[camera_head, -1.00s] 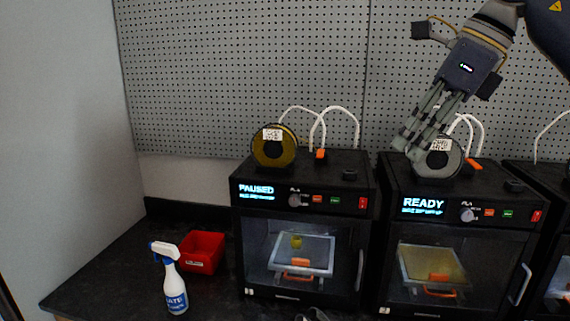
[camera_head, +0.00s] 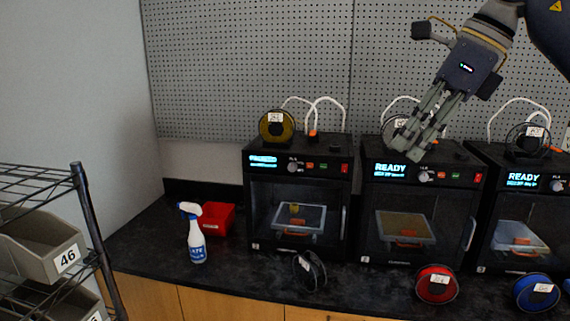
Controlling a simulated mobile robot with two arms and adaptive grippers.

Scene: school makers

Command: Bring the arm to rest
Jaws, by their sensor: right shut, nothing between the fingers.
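My right gripper (camera_head: 418,143) comes in from the upper right and points down and to the left. Its fingers are shut with nothing between them. In the picture the fingers overlap the grey spool (camera_head: 397,128) on top of the middle printer (camera_head: 408,205); I cannot tell whether they touch it. The middle printer's screen reads READY. My left gripper is not in view.
The left printer (camera_head: 257,215) carries a yellow spool (camera_head: 277,128); a third printer (camera_head: 515,210) stands right. A spray bottle (camera_head: 194,235), red bin (camera_head: 217,219), black spool (camera_head: 309,271), red spool (camera_head: 437,284) and blue spool (camera_head: 537,293) are on the counter. A wire rack (camera_head: 88,220) stands left.

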